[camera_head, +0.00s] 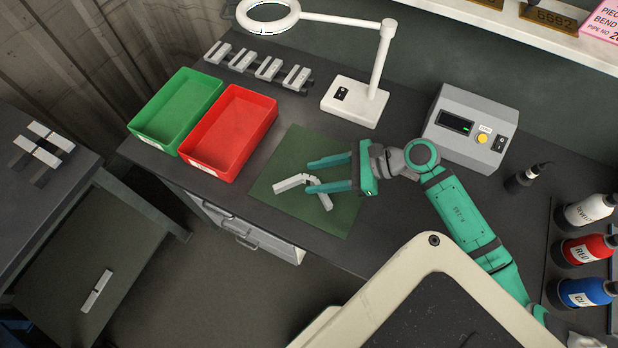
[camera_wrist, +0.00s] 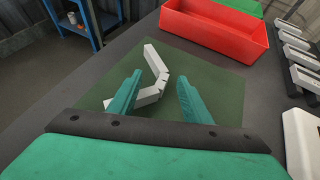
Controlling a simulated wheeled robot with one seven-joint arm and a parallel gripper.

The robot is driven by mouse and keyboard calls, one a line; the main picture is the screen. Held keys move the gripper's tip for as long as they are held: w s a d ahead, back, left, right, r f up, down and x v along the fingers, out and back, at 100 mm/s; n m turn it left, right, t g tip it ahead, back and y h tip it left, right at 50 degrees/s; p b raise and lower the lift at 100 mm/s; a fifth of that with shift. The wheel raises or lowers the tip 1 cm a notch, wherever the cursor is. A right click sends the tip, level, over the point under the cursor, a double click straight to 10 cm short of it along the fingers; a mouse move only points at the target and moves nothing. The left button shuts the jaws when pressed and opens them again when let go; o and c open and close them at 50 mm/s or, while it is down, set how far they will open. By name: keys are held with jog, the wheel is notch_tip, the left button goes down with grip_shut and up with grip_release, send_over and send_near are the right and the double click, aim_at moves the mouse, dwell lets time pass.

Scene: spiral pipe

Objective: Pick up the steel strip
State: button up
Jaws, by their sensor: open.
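A light grey bent steel strip (camera_head: 294,182) lies on the green mat (camera_head: 331,222) on the workbench. In the wrist view the strip (camera_wrist: 155,62) has an angled bend in its middle. My gripper (camera_head: 309,175) is open, with its two green fingers reaching left over the mat. In the wrist view my gripper (camera_wrist: 157,92) has the strip's near part and bend between its fingers, with the far part extending beyond the fingertips. The near end of the strip lies close to the left finger; I cannot tell whether they touch.
A red tray (camera_head: 232,130) and a green tray (camera_head: 178,110) stand behind the mat. A lamp base (camera_head: 355,101), a grey control box (camera_head: 469,128) and several bottles stand to the right. A rack with several strips (camera_head: 257,68) is at the back. More strips lie on the lower left shelves.

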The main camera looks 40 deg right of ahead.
aim_at(306, 178)
jog(key=shift+x, duration=1.9)
grip_shut()
jog(key=shift+r, duration=0.1)
jog(key=r, duration=0.3)
jog(key=shift+s+r, duration=0.25)
jog(key=shift+r, duration=0.15)
jog(key=s+a+r, duration=0.6)
jog(key=s+r, duration=0.3)
jog(key=s, duration=0.2)
jog(key=shift+s+a, duration=0.35)
